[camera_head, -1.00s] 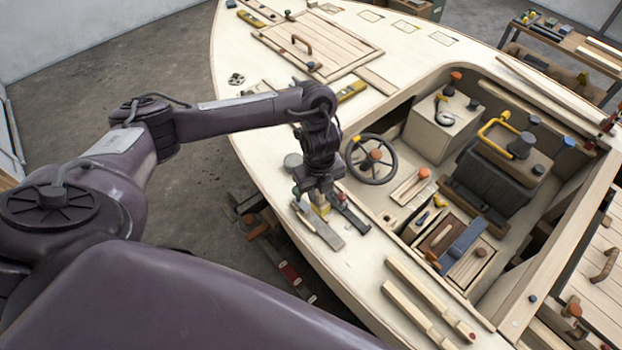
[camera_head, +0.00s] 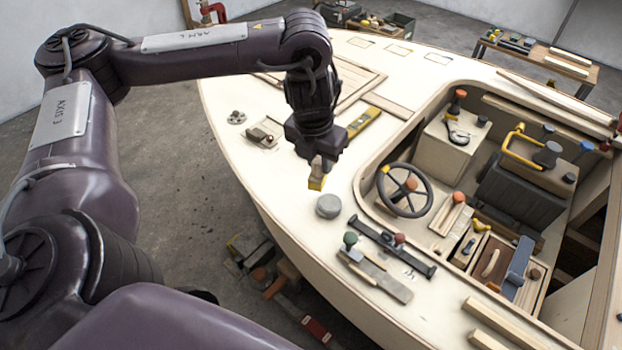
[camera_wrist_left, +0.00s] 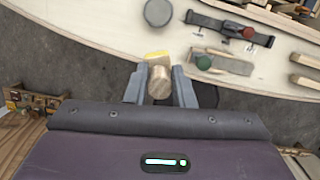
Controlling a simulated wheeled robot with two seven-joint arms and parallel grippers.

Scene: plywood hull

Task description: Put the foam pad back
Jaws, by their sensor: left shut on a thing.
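My left gripper (camera_head: 318,166) is shut on a small yellow pad (camera_head: 316,184) with a wooden grip, held over the hull's pale deck. In the left wrist view the pad's yellow edge (camera_wrist_left: 157,55) shows behind the round wooden grip (camera_wrist_left: 159,84), which sits between the two fingers (camera_wrist_left: 159,88). I take this piece for the foam pad, but its material is not clear. Its gap above the deck is hard to judge. My right gripper is in neither view.
A grey round puck (camera_head: 328,206) stands on the deck near the held pad. A black bar (camera_head: 392,246) and a grey flat strip (camera_head: 376,277) with knobs lie nearby. A steering wheel (camera_head: 405,190) stands in the cockpit at right. The deck's left edge drops to the floor.

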